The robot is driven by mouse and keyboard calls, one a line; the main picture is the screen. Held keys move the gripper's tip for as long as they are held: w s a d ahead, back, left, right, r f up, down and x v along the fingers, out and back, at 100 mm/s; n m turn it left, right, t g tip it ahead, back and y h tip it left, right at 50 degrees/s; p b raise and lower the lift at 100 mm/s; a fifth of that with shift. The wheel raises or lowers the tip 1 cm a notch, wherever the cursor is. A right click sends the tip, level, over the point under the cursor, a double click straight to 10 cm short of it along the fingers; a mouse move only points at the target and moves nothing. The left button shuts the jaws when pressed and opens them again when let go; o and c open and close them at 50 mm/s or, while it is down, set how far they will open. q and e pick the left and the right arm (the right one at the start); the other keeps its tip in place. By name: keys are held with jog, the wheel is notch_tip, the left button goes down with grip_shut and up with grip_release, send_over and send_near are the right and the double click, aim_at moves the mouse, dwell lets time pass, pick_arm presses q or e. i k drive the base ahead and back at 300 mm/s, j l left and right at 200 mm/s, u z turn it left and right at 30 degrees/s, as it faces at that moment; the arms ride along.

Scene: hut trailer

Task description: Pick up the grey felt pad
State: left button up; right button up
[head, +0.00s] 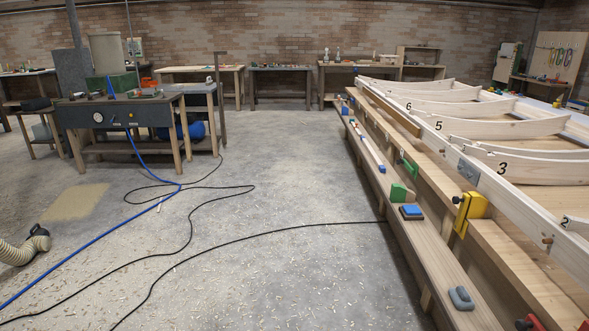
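A small grey piece (461,298) with rounded edges lies on the low plank bench (425,250) at the lower right. It may be the grey felt pad, but I cannot tell its material. A flat grey plate (467,172) also shows against the side of the long pale beam, farther up and behind the bench. Neither of my grippers is in view.
On the bench, a blue block (411,212) and a green block (400,193) stand farther back. A yellow clamp (470,212) grips the frame on the right. A black cable (270,237) and a blue hose (110,226) cross the floor, which is otherwise mostly open, with scattered shavings.

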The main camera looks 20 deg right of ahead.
aim_at(461, 299)
jog(key=i+z, duration=0.35)
jog(key=i, duration=0.25)
jog(key=i+z, duration=0.35)
jog(key=i, duration=0.25)
jog(key=i+z, duration=0.4)
jog(key=i, duration=0.15)
jog(key=i+j+z, duration=0.3)
jog(key=i+z, duration=0.35)
jog(key=z, duration=0.25)
jog(key=i+j+z, duration=0.15)
jog(key=z, duration=0.25)
jog(key=i+j+z, duration=0.15)
jog(key=z, duration=0.3)
jog(key=i+j+z, duration=0.2)
jog(key=z, duration=0.3)
jog(key=i+j+z, duration=0.25)
jog(key=z, duration=0.25)
